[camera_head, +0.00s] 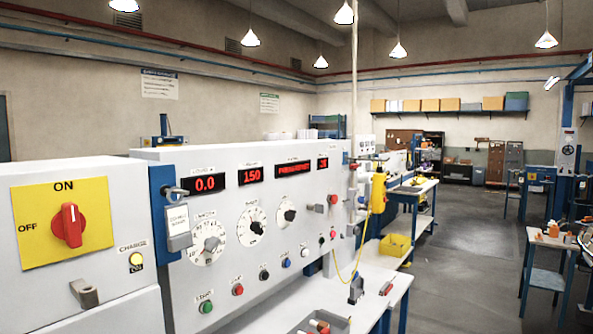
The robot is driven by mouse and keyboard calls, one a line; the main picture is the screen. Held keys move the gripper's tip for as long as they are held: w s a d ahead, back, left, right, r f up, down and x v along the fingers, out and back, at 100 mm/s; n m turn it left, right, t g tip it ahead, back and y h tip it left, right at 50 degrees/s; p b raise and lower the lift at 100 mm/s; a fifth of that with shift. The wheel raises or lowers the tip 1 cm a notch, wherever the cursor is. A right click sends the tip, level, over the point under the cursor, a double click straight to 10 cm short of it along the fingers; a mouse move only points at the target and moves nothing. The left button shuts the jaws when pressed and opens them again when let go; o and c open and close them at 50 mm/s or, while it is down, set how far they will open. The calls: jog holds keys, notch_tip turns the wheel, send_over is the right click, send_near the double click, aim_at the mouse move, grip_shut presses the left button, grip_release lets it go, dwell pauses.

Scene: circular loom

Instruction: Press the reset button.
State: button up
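A white control panel (200,270) fills the left and middle of the head view. A row of round push buttons runs along its lower face: a green one (206,307), a red one (238,289), a black one (264,274), a blue one (286,263) and a white one (304,252). My gripper is not in view.
Dials and red displays (205,183) sit above the buttons. A yellow plate with a red OFF/ON switch (68,225) is at left. A yellow pendant (378,190) hangs on a cable past the panel. A bench (395,283) holds small items. Open floor (455,270) lies right.

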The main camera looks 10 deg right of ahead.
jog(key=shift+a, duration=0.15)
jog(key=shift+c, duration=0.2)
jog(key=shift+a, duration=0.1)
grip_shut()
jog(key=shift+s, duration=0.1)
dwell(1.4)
